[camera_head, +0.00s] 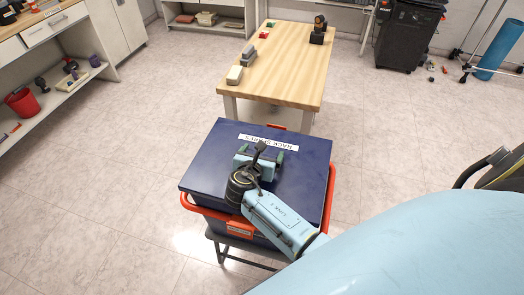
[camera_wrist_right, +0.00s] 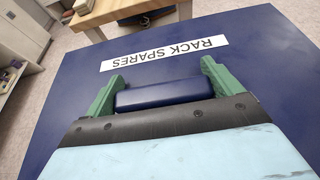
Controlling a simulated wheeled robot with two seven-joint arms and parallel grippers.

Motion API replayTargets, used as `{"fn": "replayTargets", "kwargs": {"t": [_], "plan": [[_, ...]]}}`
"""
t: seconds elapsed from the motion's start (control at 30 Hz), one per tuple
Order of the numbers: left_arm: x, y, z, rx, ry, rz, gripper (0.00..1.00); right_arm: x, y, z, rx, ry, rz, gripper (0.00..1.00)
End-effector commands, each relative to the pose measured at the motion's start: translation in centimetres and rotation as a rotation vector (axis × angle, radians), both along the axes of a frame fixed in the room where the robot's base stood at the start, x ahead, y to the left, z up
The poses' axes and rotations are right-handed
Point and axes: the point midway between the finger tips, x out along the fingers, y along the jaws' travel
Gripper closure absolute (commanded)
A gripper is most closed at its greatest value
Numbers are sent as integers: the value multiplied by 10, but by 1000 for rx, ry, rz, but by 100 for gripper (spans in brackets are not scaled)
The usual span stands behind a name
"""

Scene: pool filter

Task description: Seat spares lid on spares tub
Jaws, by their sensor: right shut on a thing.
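The spares lid (camera_head: 215,150) is a flat dark blue panel with a white "RACK SPARES" label; it fills much of the right wrist view (camera_wrist_right: 255,45). It lies over the spares tub (camera_head: 198,208), a dark blue bin with an orange-red rim. The rim shows along the front left, at the right side and a little at the back. Whether the lid touches the rim all round I cannot tell. My right gripper (camera_wrist_right: 161,86) is shut on the lid's dark blue bar handle (camera_wrist_right: 157,95), a green finger at each end. My left gripper is not in view.
The tub stands on a dark stand (camera_head: 225,248). A wooden table (camera_head: 285,70) with small blocks is just behind. Shelves (camera_head: 60,85) line the left, and a dark bin (camera_head: 407,35) stands at the back right. The tiled floor left of the tub is clear.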

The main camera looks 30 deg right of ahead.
Motion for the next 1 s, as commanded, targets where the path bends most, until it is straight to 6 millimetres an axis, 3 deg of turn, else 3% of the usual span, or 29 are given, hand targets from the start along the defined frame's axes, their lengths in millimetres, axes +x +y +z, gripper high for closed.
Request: {"fn": "replayTargets", "kwargs": {"t": [1.0], "plan": [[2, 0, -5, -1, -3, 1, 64, 1, 0, -9, -1, -2, 1, 41]]}}
